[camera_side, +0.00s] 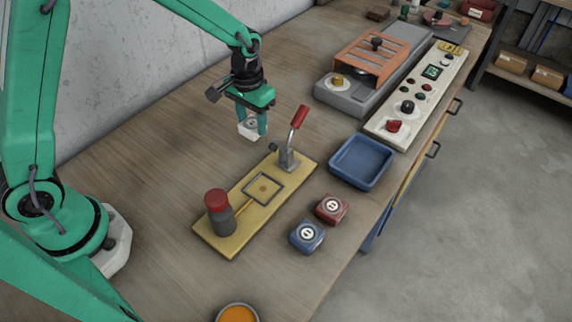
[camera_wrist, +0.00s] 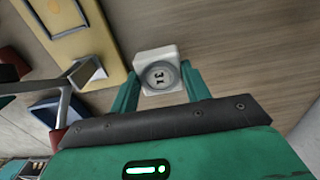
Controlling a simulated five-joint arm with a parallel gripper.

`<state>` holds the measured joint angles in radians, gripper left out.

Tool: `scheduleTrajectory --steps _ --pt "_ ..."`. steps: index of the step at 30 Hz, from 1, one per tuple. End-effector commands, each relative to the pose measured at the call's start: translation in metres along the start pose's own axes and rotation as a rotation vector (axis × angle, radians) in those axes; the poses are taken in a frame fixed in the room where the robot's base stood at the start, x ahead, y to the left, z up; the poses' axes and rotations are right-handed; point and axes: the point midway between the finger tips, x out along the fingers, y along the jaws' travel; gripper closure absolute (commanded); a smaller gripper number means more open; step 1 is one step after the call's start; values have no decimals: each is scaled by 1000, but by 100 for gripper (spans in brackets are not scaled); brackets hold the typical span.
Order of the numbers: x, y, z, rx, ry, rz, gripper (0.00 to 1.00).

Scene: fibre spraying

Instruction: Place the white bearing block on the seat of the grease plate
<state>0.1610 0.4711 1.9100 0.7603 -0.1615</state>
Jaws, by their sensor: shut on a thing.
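The white bearing block (camera_side: 249,129) is held by my gripper (camera_side: 254,126), above the wooden bench and behind the grease plate. In the wrist view the white block (camera_wrist: 158,72) sits between the two green fingers (camera_wrist: 160,84), its round marked face towards the camera. The grease plate (camera_side: 228,236) is a yellow board lying on the bench. Its seat is a square grey frame (camera_side: 263,188) in the middle, with nothing in it. A red-capped grey cylinder (camera_side: 219,212) stands at the plate's near-left end. A red-handled lever (camera_side: 294,133) stands at its far end.
A red block (camera_side: 332,208) and a blue block (camera_side: 307,237) lie right of the plate. A blue tray (camera_side: 361,162) stands beyond them. A control panel (camera_side: 415,97) and a grey machine (camera_side: 366,82) are at the back right. An orange-filled bowl (camera_side: 238,313) is at the front.

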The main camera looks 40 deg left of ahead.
Motion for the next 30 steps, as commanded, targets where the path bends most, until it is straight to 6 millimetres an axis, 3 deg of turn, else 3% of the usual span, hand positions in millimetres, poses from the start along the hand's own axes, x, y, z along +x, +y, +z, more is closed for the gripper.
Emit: scheduleTrajectory --steps 12,26,27,30 --pt "35 0 0 0 0 0 84" --pt "40 0 0 0 0 0 84" --pt "40 0 0 0 0 0 45" --pt "40 0 0 0 0 0 31"
